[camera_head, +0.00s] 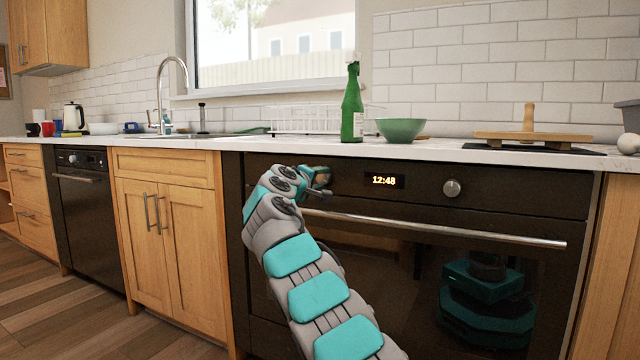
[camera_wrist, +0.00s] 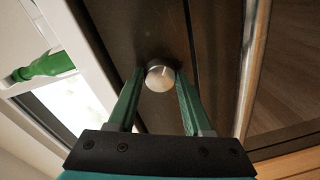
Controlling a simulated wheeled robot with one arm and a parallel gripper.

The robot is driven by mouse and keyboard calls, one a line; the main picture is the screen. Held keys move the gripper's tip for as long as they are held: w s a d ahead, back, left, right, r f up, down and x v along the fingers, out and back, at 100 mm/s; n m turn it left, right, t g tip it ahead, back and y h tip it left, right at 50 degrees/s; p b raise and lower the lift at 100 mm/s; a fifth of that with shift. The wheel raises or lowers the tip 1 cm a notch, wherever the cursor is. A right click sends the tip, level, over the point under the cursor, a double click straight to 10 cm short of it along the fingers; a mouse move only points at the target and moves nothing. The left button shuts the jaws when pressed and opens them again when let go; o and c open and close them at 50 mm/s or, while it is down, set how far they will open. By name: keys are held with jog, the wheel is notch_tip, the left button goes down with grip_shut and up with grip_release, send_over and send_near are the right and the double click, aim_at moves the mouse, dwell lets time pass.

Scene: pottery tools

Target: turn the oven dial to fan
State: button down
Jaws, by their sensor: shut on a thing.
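The oven (camera_head: 555,203) has a black front with a lit clock display (camera_head: 384,181). My gripper (camera_head: 322,180) is at the left part of its control panel. In the wrist view, my gripper (camera_wrist: 159,73) has its two green fingers on either side of a round silver dial (camera_wrist: 160,79), shut on it. The dial's markings and pointer setting are too small to read. In the head view my gripper mostly hides this dial. A second silver dial (camera_head: 452,188) is free on the right of the display.
The long oven handle (camera_head: 430,228) runs just below the panel. On the countertop (camera_head: 290,146) above stand a green bottle (camera_head: 352,110), a green bowl (camera_head: 401,130) and a wooden board (camera_head: 540,137). The panel between the display and right dial is clear.

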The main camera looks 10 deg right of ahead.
dwell(0.4)
jog(key=shift+c, duration=1.6)
grip_release()
jog(key=shift+s, duration=0.1)
jog(key=shift+b+v, duration=0.4)
jog(key=shift+v, duration=3.4)
